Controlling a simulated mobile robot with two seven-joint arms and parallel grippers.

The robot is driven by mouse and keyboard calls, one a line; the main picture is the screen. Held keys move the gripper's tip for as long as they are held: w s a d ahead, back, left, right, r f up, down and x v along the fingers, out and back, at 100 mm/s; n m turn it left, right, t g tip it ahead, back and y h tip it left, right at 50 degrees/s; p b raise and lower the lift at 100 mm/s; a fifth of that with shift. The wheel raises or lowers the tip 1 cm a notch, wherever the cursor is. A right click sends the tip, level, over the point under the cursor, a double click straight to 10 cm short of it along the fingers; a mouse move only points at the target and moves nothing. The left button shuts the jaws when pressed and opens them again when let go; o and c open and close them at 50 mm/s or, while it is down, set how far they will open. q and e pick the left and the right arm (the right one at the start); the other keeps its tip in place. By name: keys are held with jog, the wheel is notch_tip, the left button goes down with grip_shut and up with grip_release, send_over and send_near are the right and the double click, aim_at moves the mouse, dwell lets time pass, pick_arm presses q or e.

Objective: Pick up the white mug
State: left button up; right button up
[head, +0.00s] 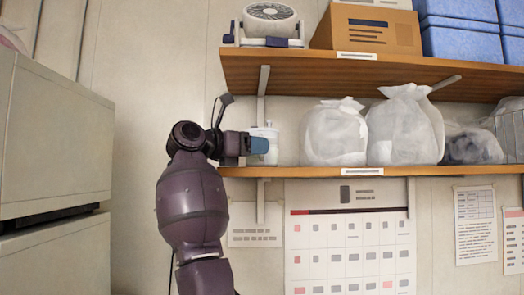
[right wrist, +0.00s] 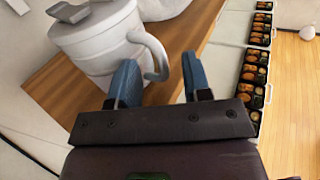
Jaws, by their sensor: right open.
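The white mug (head: 266,131) stands at the left end of the lower wooden shelf, partly hidden by my right gripper (head: 260,146). In the right wrist view the mug (right wrist: 95,45) shows large at upper left, with a lid-like top and a curved handle on its right side. My right gripper (right wrist: 160,80) is open, with its two blue fingers apart. The handle's outer curve shows between and beyond the fingertips, closer to the left finger. I cannot tell whether either finger touches it. My left gripper is in neither view.
Two white plastic bags (head: 334,133) stand right of the mug on the lower shelf (head: 300,172). The upper shelf (head: 350,70) holds a fan (head: 270,17), a cardboard box (head: 370,28) and blue boxes (head: 460,40). Bento trays (right wrist: 255,75) lie below at right in the wrist view.

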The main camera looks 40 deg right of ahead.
jog(key=shift+d, duration=0.15)
grip_shut()
jog(key=shift+r, duration=0.15)
